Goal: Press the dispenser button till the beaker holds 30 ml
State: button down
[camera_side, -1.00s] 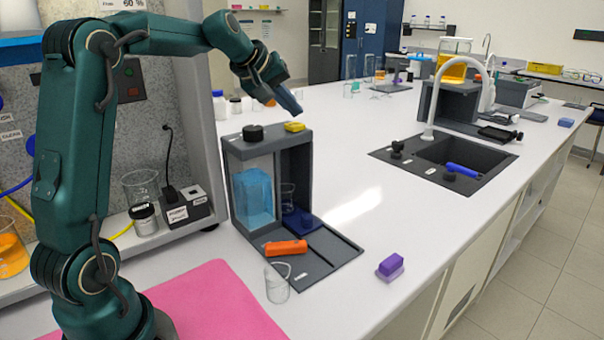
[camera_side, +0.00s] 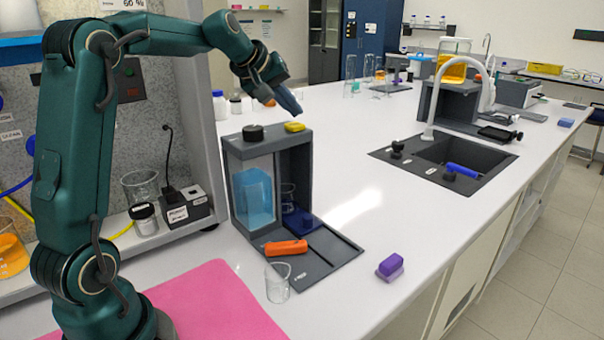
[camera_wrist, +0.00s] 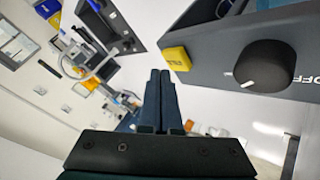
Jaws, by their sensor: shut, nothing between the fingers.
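The grey dispenser (camera_side: 306,160) stands on the white bench, with a clear tank of blue liquid (camera_side: 253,197) in its left half. The yellow button (camera_side: 295,127) is on its top at the right, beside a black knob (camera_side: 253,133). In the wrist view the yellow button (camera_wrist: 177,59) and the knob (camera_wrist: 264,67) with an OFF mark show clearly.
An empty beaker (camera_side: 277,283) and a purple block (camera_side: 390,267) stand in front. A sink (camera_side: 455,160) with a white tap is at the right. A pink mat (camera_side: 215,305) lies at front left.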

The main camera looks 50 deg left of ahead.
aim_at(292, 126)
jog(key=shift+f, duration=0.1)
jog(key=shift+f, duration=0.35)
jog(key=shift+f, duration=0.6)
dwell(1.0)
jog(key=shift+r, duration=1)
jog(key=shift+r, duration=2.5)
